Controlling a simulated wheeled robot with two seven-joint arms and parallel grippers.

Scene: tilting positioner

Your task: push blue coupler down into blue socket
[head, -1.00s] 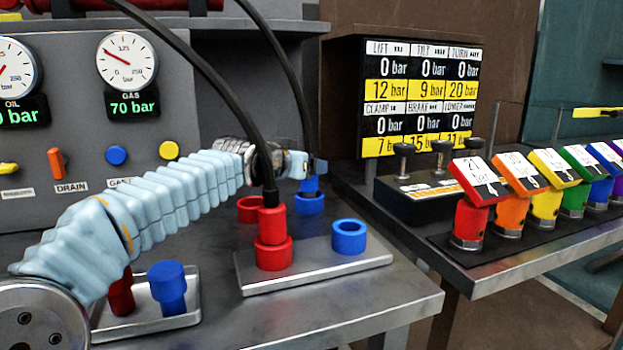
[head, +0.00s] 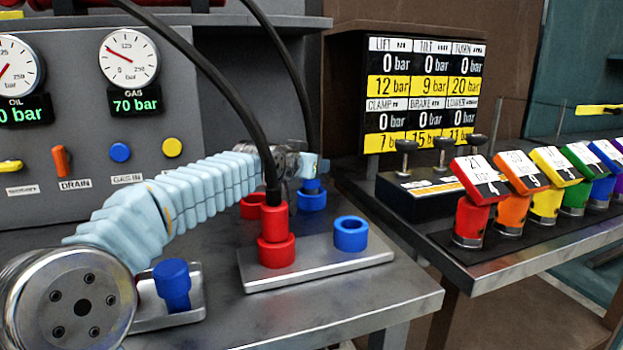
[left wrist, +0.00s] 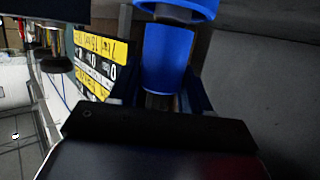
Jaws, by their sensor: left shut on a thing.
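The blue coupler (head: 312,184) is upright on a black hose, at the mouth of the blue socket (head: 312,201) at the back of the bench. Its lower end meets the socket; how deep it sits I cannot tell. My left gripper (head: 311,167) is shut on the coupler's upper part from the left; its fingers are small and partly hidden. In the left wrist view the coupler (left wrist: 168,58) fills the gap between the dark fingers, with a blue ring (left wrist: 185,7) at its far end, probably the socket. My right gripper is not in view.
A red coupler (head: 274,218) with a hose stands in a red socket (head: 276,250) on the front plate (head: 315,271), beside an empty blue socket (head: 351,234). Another red socket (head: 252,207) is behind. A tray (head: 195,309) holds a blue cap (head: 172,278).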

